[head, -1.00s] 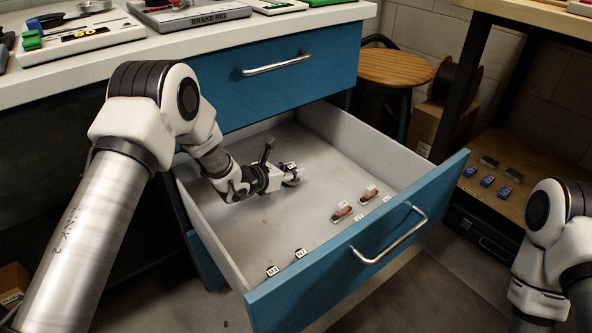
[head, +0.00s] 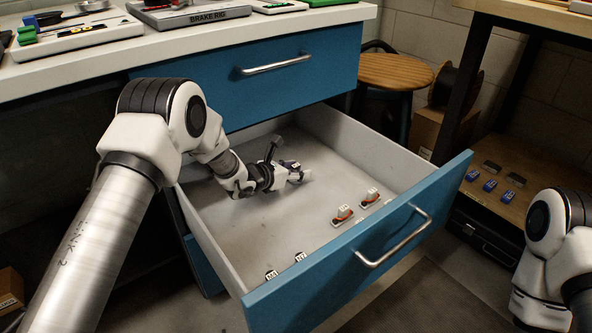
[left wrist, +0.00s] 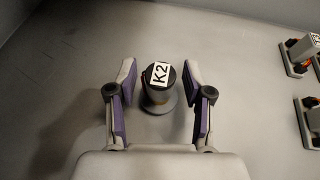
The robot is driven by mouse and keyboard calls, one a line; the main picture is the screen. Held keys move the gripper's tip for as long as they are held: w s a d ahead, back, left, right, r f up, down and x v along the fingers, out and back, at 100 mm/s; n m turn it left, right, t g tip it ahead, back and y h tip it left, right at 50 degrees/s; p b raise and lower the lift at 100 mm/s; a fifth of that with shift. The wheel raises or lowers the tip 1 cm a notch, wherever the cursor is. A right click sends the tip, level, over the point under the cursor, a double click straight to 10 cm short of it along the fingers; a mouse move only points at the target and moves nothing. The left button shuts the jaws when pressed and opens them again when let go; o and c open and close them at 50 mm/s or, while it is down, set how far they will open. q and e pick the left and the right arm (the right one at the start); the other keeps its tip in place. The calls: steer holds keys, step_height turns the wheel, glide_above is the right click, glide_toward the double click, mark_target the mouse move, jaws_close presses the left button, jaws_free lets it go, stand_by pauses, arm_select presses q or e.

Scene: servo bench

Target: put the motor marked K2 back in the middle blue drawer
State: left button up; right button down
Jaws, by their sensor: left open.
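The motor marked K2 (left wrist: 158,84) stands upright on the drawer floor in the left wrist view, a dark cylinder with a wider round base and a white K2 label on top. My left gripper (left wrist: 160,82) is open, with one purple-padded finger on each side of it and gaps showing between. In the head view my left gripper (head: 297,175) is low inside the open middle blue drawer (head: 345,262); the motor is hard to make out there beside the fingers. My right gripper is out of view; only part of my right arm shows at the right edge.
The closed upper drawer (head: 250,85) and white bench top (head: 110,62) overhang the back. The drawer floor's middle is clear.

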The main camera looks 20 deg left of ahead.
mark_target(278, 193)
arm_select(q)
steer(key=shift+r, duration=0.3)
steer(key=p+v, duration=0.3)
steer(key=v, duration=0.3)
steer(key=shift+s+a+r, duration=0.15)
steer(key=shift+s+r, duration=0.05)
steer(key=shift+s+a, duration=0.2)
steer(key=shift+s, duration=0.2)
stand_by(0.4)
